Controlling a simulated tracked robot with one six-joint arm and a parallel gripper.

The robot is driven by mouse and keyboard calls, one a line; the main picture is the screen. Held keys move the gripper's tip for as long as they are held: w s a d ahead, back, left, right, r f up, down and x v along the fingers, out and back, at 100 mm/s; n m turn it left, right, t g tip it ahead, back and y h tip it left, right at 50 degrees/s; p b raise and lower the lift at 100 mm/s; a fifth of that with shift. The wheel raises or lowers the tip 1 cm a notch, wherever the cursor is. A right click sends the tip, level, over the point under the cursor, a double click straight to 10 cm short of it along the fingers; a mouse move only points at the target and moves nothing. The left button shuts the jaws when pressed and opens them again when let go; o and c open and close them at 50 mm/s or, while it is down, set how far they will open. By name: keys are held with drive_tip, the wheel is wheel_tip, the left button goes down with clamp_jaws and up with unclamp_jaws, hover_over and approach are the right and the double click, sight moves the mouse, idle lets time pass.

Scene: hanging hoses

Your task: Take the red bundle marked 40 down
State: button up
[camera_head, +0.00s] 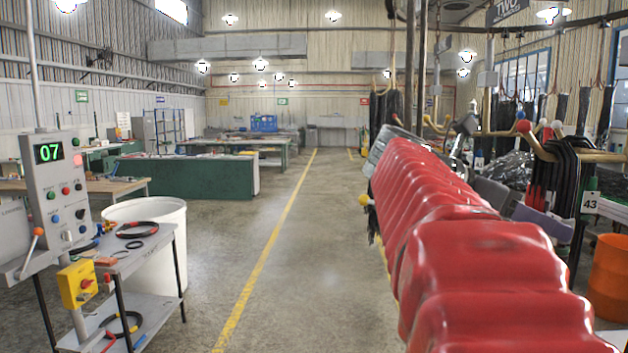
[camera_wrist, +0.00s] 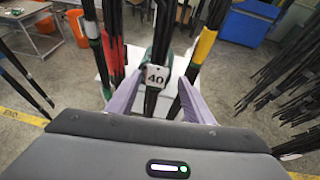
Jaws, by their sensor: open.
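In the wrist view, a white tag marked 40 (camera_wrist: 157,75) hangs in front of a dark bundle (camera_wrist: 151,103) that looks black with some dark green, not plainly red. My gripper (camera_wrist: 158,88) is open, with its two purple-grey fingers to the left and right of this bundle. I see no finger pressing on it. A bundle with red hoses (camera_wrist: 113,52) hangs just left of the tag, beside a green-sleeved one (camera_wrist: 91,30). In the head view my red arm covers much of the right side, and the tag 40 cannot be made out there.
A yellow-sleeved bundle (camera_wrist: 204,45) hangs close to the right finger. More black hoses (camera_wrist: 285,75) hang farther right. In the head view a tag marked 43 (camera_head: 590,202) and an orange bin (camera_head: 609,278) are at the right. The aisle (camera_head: 320,250) is clear.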

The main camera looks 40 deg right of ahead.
drive_tip(key=shift+x, duration=2.5)
drive_tip(key=shift+d+f, duration=0.1)
drive_tip(key=shift+d, duration=0.05)
drive_tip(key=x, duration=0.5)
drive_tip(key=shift+f, duration=0.1)
clamp_jaws()
